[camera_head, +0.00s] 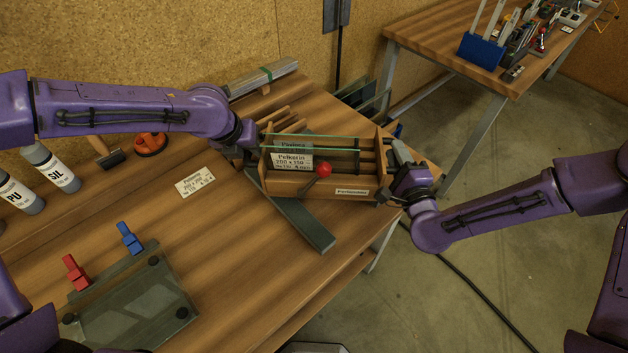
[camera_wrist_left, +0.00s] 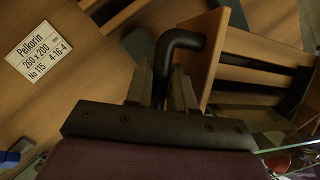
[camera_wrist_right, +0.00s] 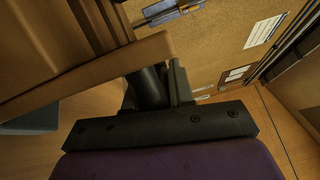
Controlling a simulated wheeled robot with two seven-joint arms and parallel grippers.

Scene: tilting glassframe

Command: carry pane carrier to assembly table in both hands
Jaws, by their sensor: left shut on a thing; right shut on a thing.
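The pane carrier (camera_head: 300,185) is a wooden box holding upright glass panes, with labels, a red knob and black end handles. It is at the right end of the near wooden table in the head view. My left gripper (camera_head: 250,147) is shut on its left handle, whose black bend (camera_wrist_left: 181,40) shows between the fingers in the left wrist view. My right gripper (camera_head: 393,187) is shut on its right handle (camera_wrist_right: 150,85), beside the wooden end board (camera_wrist_right: 85,80) in the right wrist view. I cannot tell whether the carrier's underside touches the table.
The near table (camera_head: 235,255) holds a glass pane (camera_head: 130,310), red and blue clamps, a paper label (camera_head: 195,181), bottles and a suction cup (camera_head: 151,144). A dark grey bar (camera_head: 305,225) lies partly under the carrier. Another table (camera_head: 440,40) stands back right; floor lies between.

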